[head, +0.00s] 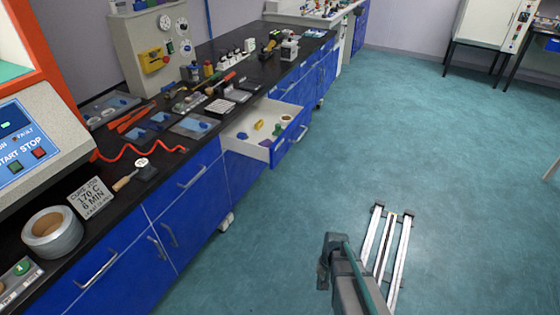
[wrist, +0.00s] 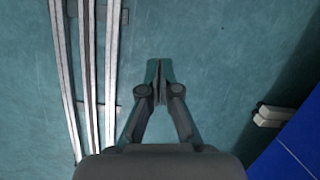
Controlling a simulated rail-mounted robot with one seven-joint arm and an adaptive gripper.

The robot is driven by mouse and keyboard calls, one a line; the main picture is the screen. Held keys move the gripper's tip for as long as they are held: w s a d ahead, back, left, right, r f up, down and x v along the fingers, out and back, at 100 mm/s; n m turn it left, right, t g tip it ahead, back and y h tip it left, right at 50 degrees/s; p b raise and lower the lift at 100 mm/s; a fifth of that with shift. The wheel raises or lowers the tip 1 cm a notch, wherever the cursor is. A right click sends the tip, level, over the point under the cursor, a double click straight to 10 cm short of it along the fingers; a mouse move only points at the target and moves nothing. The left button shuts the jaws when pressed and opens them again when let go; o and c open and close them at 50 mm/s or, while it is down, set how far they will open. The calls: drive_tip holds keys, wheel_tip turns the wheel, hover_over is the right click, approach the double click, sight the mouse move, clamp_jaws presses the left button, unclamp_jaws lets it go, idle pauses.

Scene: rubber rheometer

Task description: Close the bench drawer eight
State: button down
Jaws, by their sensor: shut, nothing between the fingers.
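One bench drawer (head: 244,139) stands pulled out from the blue bench in the head view. It has white inner walls, a blue front and a metal handle, and several small coloured items and a roll lie in it. The task's number for it cannot be read here. My gripper (wrist: 158,66) is shut and empty in the wrist view, pointing down over the teal floor. In the head view my arm is at the bottom, to the right of and nearer than the drawer, well apart from it. The fingertips are hard to make out there.
The black bench top (head: 190,152) carries many tools, trays, a tape roll (head: 52,233) and an orange-framed machine (head: 40,130). Other blue drawers with handles are shut. Metal floor rails (head: 388,245) lie beside my arm. The floor between bench and rails is clear.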

drive_tip(key=w+r+m+t+y, duration=0.15)
drive_tip(key=w+r+m, duration=0.4)
drive_tip(key=w, duration=1.05)
drive_tip(key=w+a+r+m+t+y+b, duration=0.1)
drive_tip(key=w+a+r+m+t+y, duration=0.15)
drive_tip(key=w+r+m, duration=0.65)
drive_tip(key=w+a+r+m+t+y+b, duration=0.1)
drive_tip(key=w+r+m+t+y, duration=0.15)
drive_tip(key=w+r, duration=1.25)
drive_tip(key=m+p, duration=0.2)
drive_tip(key=m, duration=0.2)
approach(274, 161)
drive_tip(key=x, duration=0.5)
drive_tip(key=shift+d+f, duration=0.15)
drive_tip(key=shift+f, duration=0.3)
drive_tip(key=shift+w+a, duration=0.25)
drive_tip(key=shift+a, duration=0.3)
